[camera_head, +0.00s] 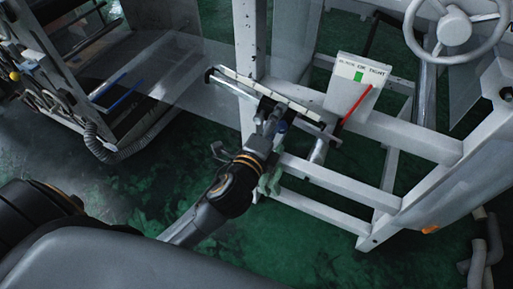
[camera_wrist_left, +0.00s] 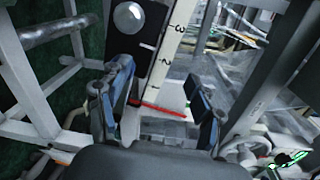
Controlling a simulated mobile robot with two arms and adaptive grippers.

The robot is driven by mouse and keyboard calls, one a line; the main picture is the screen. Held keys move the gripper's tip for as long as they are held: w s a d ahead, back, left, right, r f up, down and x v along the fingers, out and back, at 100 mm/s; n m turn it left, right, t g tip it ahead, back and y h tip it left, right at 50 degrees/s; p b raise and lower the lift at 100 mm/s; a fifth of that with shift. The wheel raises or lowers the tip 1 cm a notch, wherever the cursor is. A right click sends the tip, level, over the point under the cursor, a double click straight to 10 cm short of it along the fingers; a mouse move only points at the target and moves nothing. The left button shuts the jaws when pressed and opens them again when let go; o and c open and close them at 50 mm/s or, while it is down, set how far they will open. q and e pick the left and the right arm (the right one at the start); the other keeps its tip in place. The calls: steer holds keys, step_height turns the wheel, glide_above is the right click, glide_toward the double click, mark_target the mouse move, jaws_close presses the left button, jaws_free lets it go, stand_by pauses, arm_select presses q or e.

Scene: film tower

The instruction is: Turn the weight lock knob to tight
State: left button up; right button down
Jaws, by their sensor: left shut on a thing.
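My left gripper (camera_head: 272,118) reaches in from the lower left to the white numbered scale bar (camera_head: 240,80) on the machine frame. In the left wrist view, the two blue-padded fingers of the left gripper (camera_wrist_left: 162,98) stand apart, one on each side of the scale bar's lower end. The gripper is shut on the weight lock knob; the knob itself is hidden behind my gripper. The scale bar (camera_wrist_left: 173,45) shows the marks 1, 2 and 3. A round silver part (camera_wrist_left: 129,17) is on the dark plate beside it. My right gripper is not in view.
A white gauge panel (camera_head: 350,100), marked SLACK, OK and TIGHT, has a green patch and a red pointer (camera_head: 355,106). A handwheel (camera_head: 455,27) is at the upper right. White frame beams (camera_head: 330,184) surround my gripper. Open green floor (camera_head: 110,205) lies at the left.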

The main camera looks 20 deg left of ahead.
arm_select(q)
steer(key=s+b, duration=0.1)
steer(key=s, duration=1.4)
stand_by(0.8)
steer(key=shift+a, duration=0.15)
steer(key=shift+f, duration=0.1)
stand_by(0.4)
